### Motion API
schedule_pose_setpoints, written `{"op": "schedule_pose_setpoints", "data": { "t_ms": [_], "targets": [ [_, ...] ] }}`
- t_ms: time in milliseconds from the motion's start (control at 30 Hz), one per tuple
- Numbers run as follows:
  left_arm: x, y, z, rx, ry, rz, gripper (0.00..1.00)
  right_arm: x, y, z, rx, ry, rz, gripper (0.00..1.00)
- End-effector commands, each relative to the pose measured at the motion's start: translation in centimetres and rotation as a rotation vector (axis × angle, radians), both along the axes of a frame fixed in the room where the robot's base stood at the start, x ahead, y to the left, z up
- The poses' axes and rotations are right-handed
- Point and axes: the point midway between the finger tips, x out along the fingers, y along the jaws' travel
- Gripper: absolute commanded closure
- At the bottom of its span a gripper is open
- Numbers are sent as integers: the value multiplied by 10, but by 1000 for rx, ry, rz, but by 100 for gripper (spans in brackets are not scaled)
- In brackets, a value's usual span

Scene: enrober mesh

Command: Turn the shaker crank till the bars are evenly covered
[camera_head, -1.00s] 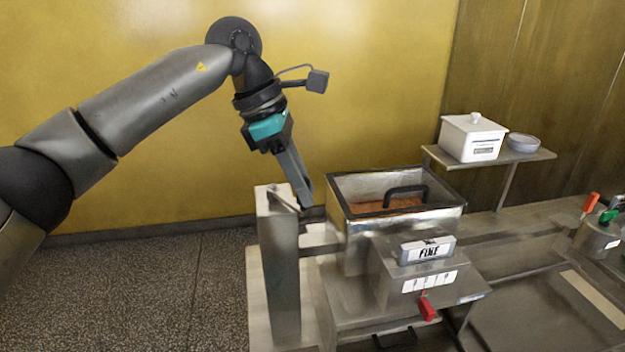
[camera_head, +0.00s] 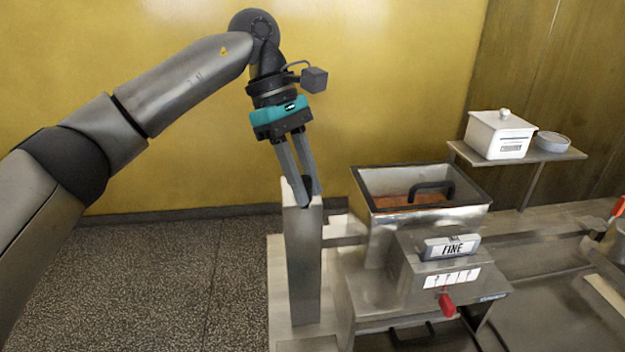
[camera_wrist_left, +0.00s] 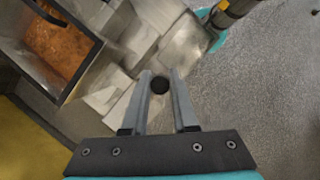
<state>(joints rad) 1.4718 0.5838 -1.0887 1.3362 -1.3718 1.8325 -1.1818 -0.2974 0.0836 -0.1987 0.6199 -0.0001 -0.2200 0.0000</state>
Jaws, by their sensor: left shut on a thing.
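My left gripper (camera_head: 308,196) is shut on the black crank knob (camera_wrist_left: 160,86), seen between its two fingers in the left wrist view. In the head view the fingers point down at the top of the grey metal post (camera_head: 303,262). The crank arm is mostly hidden there. The shaker hopper (camera_head: 372,212) stands right of the post, with orange-brown powder (camera_head: 412,201) inside; the powder also shows in the left wrist view (camera_wrist_left: 58,52). I see no bars. My right gripper is not in view.
A box with a FINE plate (camera_head: 451,247) and red lever (camera_head: 446,304) stands in front of the hopper. Speckled floor (camera_head: 150,275) lies open at the left.

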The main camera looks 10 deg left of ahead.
Motion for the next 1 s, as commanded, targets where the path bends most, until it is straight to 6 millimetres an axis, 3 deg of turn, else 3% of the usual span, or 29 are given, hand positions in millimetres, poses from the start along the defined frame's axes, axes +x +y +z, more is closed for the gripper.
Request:
{"op": "schedule_pose_setpoints", "data": {
  "t_ms": [367,400,633,1000],
  "targets": [
    [1,0,1,-4,-4,-1,100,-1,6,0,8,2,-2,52],
    [1,0,1,-4,-4,-1,69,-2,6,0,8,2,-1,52],
    [0,0,0,-2,-2,-1,43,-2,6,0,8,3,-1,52],
    [2,3,7,-1,-3,0,43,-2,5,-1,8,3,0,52]
  ]
}}
